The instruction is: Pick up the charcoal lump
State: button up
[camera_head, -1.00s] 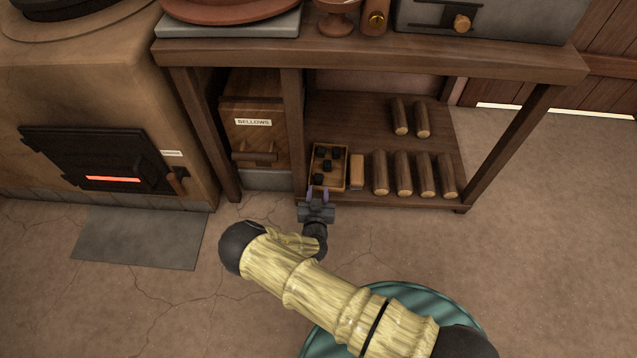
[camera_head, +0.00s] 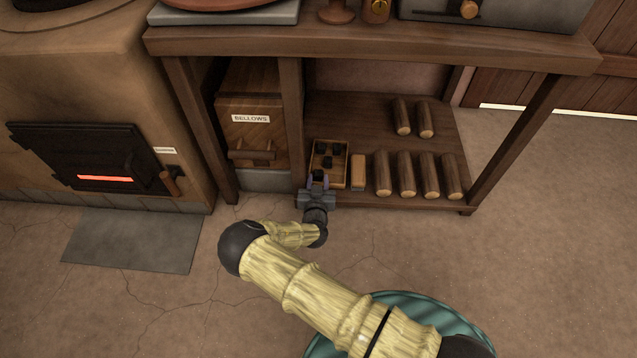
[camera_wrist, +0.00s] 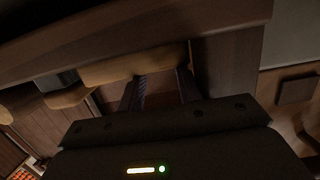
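Several black charcoal lumps lie in a small wooden tray (camera_head: 345,168) at the front left of the low shelf under the bench. One charcoal lump (camera_head: 318,174) is at the tray's near end, partly hidden by my gripper. My gripper (camera_head: 318,182) reaches over the tray's near edge, its two fingers apart on either side of that lump. I cannot tell whether they touch it. In the dark wrist view my gripper (camera_wrist: 159,92) also shows its fingers apart, with no lump clearly visible between them.
Wooden logs (camera_head: 406,175) and a small tan block (camera_head: 358,172) lie right of the tray. A bench post (camera_head: 291,130) and the bellows box (camera_head: 250,120) stand left. The benchtop (camera_head: 450,50) overhangs the shelf. A stove with a glowing slot (camera_head: 105,178) is at far left.

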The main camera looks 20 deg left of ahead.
jog(key=shift+s+d+f, duration=0.1)
jog(key=shift+f, duration=0.15)
jog(key=shift+c, duration=0.2)
grip_shut()
jog(key=shift+d+f, duration=0.1)
jog(key=shift+d+r+p, duration=0.15)
jog(key=shift+r+p, duration=0.3)
jog(key=shift+p, duration=0.2)
notch_tip(320, 180, up, 7)
jog(key=p, duration=0.6)
jog(key=w+d+p, duration=0.1)
jog(key=d+p, duration=0.1)
jog(key=d, duration=0.4)
jog(key=w+d+p, duration=0.1)
jog(key=d+p, duration=0.1)
jog(key=d, duration=0.4)
jog(key=w+d+p, duration=0.2)
jog(key=d+p, duration=0.1)
jog(key=d, duration=0.4)
jog(key=shift+f, duration=0.25)
jog(key=shift+s, duration=0.15)
